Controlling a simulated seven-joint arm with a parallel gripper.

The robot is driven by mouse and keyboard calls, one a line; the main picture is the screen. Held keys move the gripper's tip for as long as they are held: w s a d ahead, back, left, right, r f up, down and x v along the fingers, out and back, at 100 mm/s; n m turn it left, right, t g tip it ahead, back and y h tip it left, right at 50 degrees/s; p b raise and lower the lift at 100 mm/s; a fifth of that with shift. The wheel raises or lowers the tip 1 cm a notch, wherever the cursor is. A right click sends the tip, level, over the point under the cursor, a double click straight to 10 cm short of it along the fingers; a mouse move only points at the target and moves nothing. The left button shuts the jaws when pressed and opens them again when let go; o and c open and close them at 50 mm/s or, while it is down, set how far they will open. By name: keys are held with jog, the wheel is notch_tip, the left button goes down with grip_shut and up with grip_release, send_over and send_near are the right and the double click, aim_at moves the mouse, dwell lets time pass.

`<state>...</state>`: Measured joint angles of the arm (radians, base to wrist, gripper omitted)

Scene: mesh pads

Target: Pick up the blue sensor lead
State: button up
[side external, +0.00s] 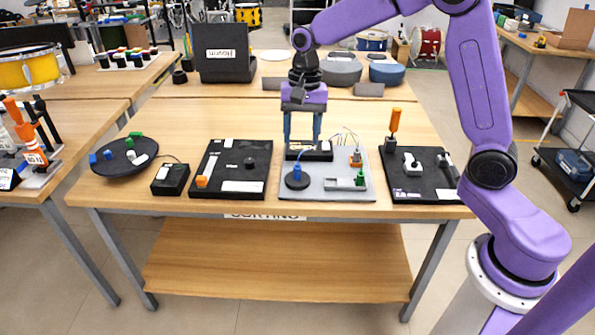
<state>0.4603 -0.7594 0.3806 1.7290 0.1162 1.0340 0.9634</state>
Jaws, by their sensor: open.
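A blue lead (297,170) stands upright on a round black base on the grey pad (327,194), with a thin blue wire curving up from it. My gripper (303,138) is above the back of this pad, behind and slightly right of the blue piece, fingers pointing down. The two fingers are apart with nothing visible between them. Their tips are near a black block with a white label (318,152); I cannot tell whether they touch it.
The grey pad also holds a green connector (359,178), an orange piece (356,158) and several thin wires. Black pads lie left (232,170) and right (420,176). A small black box (170,179) and a dark round plate (114,164) stand farther left.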

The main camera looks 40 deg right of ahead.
jog(key=w+d+f+m, duration=0.3)
jog(key=w+d+m, duration=0.3)
jog(key=w, duration=0.2)
jog(key=m, duration=0.4)
send_near(297, 167)
jog(key=shift+y, duration=0.3)
notch_tip(297, 167, down, 5)
jog(key=shift+a+f, duration=0.1)
jog(key=shift+f, duration=0.05)
jog(key=shift+w+f, duration=0.15)
jog(key=shift+f, duration=2.55)
jog(key=c, duration=1)
jog(key=shift+r, duration=0.1)
